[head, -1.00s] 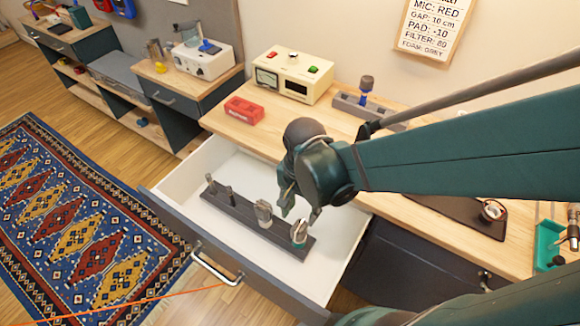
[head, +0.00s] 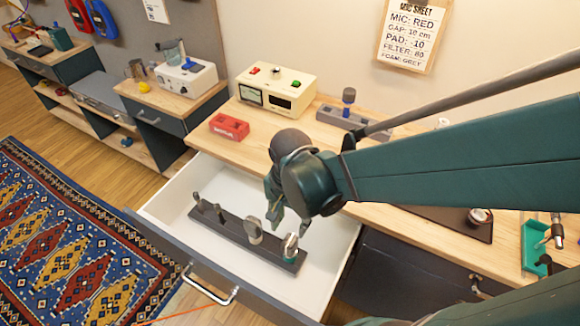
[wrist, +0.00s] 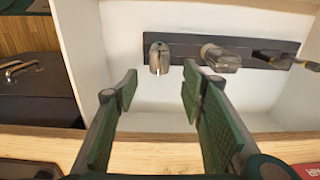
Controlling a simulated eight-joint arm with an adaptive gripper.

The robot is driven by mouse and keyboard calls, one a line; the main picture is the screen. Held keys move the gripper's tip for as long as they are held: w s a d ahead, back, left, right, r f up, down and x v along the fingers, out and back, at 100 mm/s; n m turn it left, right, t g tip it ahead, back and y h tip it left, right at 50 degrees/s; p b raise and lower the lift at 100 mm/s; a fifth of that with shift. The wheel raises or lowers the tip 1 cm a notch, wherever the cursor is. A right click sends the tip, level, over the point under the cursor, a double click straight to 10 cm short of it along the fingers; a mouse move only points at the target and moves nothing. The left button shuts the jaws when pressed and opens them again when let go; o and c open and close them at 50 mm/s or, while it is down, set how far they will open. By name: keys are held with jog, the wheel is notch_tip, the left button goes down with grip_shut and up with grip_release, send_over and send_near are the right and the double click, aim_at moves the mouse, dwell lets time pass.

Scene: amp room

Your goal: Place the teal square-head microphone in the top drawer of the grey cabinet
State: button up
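The top drawer (head: 325,240) of the grey cabinet is pulled open, with a white inside. A dark rack (head: 232,226) lies in it, holding several microphones. The one at its right end, a microphone with a silver head and teal lower body (head: 290,247), stands upright; its silver head also shows in the wrist view (wrist: 158,58). I cannot tell clearly if its head is square. My gripper (head: 288,216) is over the drawer, just above and behind that microphone. In the wrist view the fingers (wrist: 160,95) are spread, with nothing held between them.
Behind the drawer, the wooden bench top holds a red box (head: 229,127), a cream meter unit (head: 277,88) and a grey block with a blue-stemmed microphone (head: 348,97). A teal tray (head: 535,245) is at the right. A patterned rug (head: 70,240) lies at the left.

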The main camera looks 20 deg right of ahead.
jog(key=d+r+n+t, duration=0.3)
jog(key=d+r+n, duration=0.1)
jog(key=r, duration=0.5)
jog(key=w+d+r+n+t, duration=0.1)
jog(key=d+r+n+t, duration=0.3)
jog(key=r, duration=0.4)
jog(key=shift+w+d+r+n, duration=0.3)
jog(key=shift+d+r+n, duration=0.1)
